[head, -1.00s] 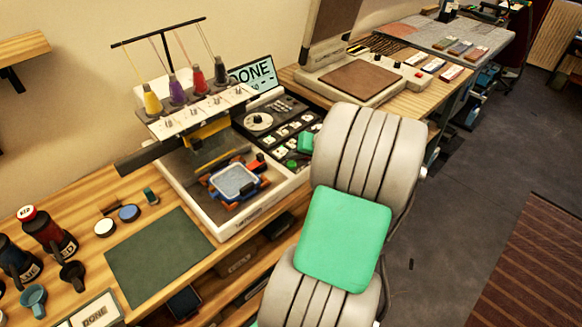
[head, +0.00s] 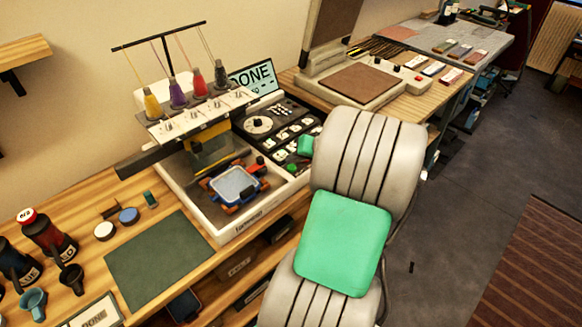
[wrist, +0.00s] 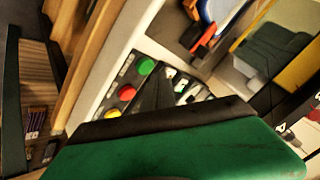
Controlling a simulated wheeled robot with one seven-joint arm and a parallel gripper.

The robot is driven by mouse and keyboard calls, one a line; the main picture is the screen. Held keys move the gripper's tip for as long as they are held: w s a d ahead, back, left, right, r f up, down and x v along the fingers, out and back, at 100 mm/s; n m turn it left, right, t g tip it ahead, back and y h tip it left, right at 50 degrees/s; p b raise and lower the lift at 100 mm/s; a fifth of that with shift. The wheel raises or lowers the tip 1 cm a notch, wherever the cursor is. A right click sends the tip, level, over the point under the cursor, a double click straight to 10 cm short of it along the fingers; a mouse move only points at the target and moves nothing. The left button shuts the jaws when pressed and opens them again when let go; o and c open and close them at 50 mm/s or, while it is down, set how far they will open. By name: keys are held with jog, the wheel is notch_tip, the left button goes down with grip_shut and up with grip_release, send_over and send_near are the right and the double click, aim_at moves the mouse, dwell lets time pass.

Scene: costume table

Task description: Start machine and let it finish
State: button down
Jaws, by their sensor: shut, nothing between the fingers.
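The embroidery machine (head: 230,228) stands on the wooden table, with several coloured thread cones on top. A hoop with pale blue fabric (head: 234,185) sits under its needle heads. Its screen (head: 252,76) reads "DONE" with dashes below. The control panel (head: 262,122) has a dial and white keys. In the wrist view a green button (wrist: 146,66), a red button (wrist: 127,93) and a yellow button (wrist: 114,113) sit along its edge. My gripper (wrist: 155,92) is shut and empty, close beside the green and red buttons; whether it touches either is unclear. My arm hides part of the panel.
A dark green mat (head: 160,258), bottles (head: 47,232), small cups and a "DONE" tray (head: 95,314) lie left of the machine. A heat press (head: 350,82) stands on the bench to the right. The floor on the right is open.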

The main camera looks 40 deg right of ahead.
aim_at(294, 169)
dwell(0.8)
jog(key=shift+f+b, duration=0.3)
jog(key=shift+f, duration=0.15)
jog(key=shift+f, duration=0.4)
dwell(0.4)
jog(key=shift+r+p, duration=0.4)
jog(key=shift+r, duration=0.45)
notch_tip(294, 169, up, 5)
jog(key=p, duration=0.4)
jog(key=shift+r, duration=0.1)
